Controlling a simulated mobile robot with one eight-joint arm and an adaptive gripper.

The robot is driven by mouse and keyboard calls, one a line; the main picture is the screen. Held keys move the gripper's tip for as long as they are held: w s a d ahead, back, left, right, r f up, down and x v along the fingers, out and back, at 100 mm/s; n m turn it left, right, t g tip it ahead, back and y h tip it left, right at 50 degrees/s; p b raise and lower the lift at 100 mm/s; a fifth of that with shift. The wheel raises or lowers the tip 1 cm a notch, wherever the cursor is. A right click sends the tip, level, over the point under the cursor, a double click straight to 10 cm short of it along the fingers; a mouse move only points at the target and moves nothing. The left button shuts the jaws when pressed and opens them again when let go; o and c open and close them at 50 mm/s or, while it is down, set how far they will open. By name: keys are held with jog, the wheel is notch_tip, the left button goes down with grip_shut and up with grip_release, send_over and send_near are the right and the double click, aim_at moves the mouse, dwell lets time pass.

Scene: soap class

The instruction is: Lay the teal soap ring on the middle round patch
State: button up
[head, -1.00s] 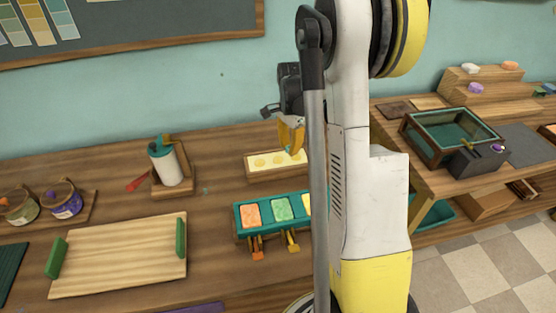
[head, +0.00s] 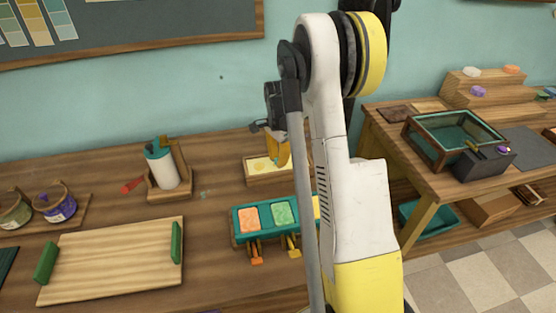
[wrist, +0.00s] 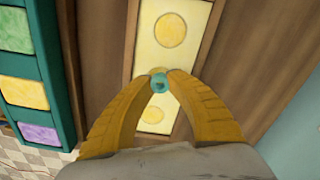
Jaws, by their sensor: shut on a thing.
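My gripper (wrist: 160,80) has its two yellow fingers closed on the small teal soap ring (wrist: 159,84) at their tips in the wrist view. The ring appears over the middle round patch (wrist: 157,71), which is mostly hidden by the ring and fingertips. Another yellow round patch (wrist: 170,30) lies above it in the picture, and a third (wrist: 152,115) shows between the fingers. Whether the ring touches the board, I cannot tell.
A teal rack (head: 240,236) with coloured soap blocks stands just in front of the board. A white bottle on a wooden stand (head: 162,168) is to the left. A wooden tray with green handles (head: 112,262) lies front left. The wall is close behind.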

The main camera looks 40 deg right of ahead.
jog(key=o, duration=0.7)
notch_tip(320, 180, up, 12)
jog(key=p, duration=0.4)
jog(key=s+a+r+n+t, duration=0.25)
jog(key=a+r+n, duration=0.25)
jog(key=a+r, duration=0.45)
jog(key=s+a+n+t, duration=0.1)
jog(key=s+a+n, duration=0.3)
jog(key=s+a, duration=0.1)
jog(key=s+a+r+n+t, duration=0.1)
jog(key=s+a+n+t, duration=0.1)
jog(key=s+a+n, duration=0.3)
jog(key=s+a+n+t, duration=0.1)
jog(key=s+a+n, duration=0.3)
jog(key=s+a, duration=0.3)
jog(key=shift+s+a+r+n+t, duration=0.1)
jog(key=shift+a+r+n+t, duration=0.15)
jog(key=shift+r+n+t, duration=0.15)
